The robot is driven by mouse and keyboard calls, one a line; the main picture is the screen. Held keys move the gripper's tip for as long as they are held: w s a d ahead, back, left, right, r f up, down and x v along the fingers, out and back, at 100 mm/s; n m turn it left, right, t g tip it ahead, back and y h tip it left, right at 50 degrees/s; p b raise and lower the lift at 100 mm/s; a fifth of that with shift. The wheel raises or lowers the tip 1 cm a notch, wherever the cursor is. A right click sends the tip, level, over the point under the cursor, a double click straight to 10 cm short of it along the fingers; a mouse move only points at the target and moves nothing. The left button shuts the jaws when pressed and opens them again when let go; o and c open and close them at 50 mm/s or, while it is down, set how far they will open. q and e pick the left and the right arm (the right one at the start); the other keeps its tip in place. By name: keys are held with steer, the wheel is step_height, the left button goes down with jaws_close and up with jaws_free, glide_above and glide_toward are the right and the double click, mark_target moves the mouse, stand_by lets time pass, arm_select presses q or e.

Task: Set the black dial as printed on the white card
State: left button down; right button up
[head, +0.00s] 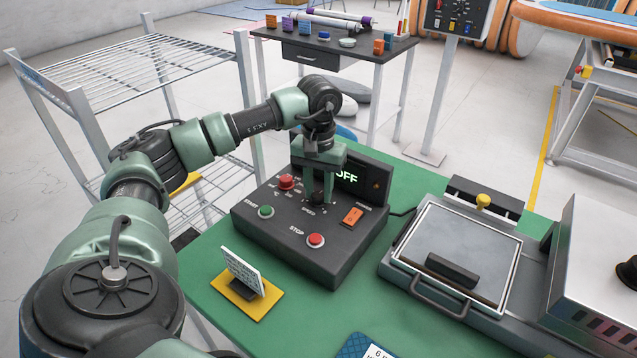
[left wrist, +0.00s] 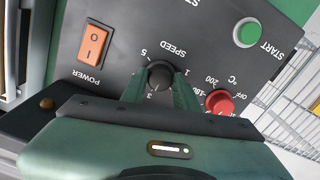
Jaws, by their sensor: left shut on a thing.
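The black dial (left wrist: 160,74) is the SPEED knob on the dark control box (head: 340,262). Numbers 1, 3 and 5 show around it in the left wrist view; I cannot make out its pointer setting. My left gripper (head: 318,198) reaches down onto the box, and its green fingers (left wrist: 161,90) are shut on the dial, one on each side. In the head view the fingers largely hide the dial. The white card (head: 243,269) stands tilted in a yellow holder (head: 262,304) in front of the box; its print is too small to read. My right gripper is not in view.
The box has a red dial (head: 286,182), a green START button (head: 266,212), a red STOP button (head: 316,240) and an orange POWER switch (head: 353,216). Its display (head: 352,178) reads OFF. A flat press (head: 460,255) stands to the right. Green table surface is free around the card.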

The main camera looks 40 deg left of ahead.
mark_target(318, 195)
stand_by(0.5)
arm_select(q)
steer(key=c, duration=1.1)
jaws_free()
steer(key=shift+o, duration=0.2)
steer(key=shift+r, duration=0.1)
step_height(318, 195, up, 8)
steer(key=shift+f+b, duration=0.1)
steer(key=shift+b, duration=0.25)
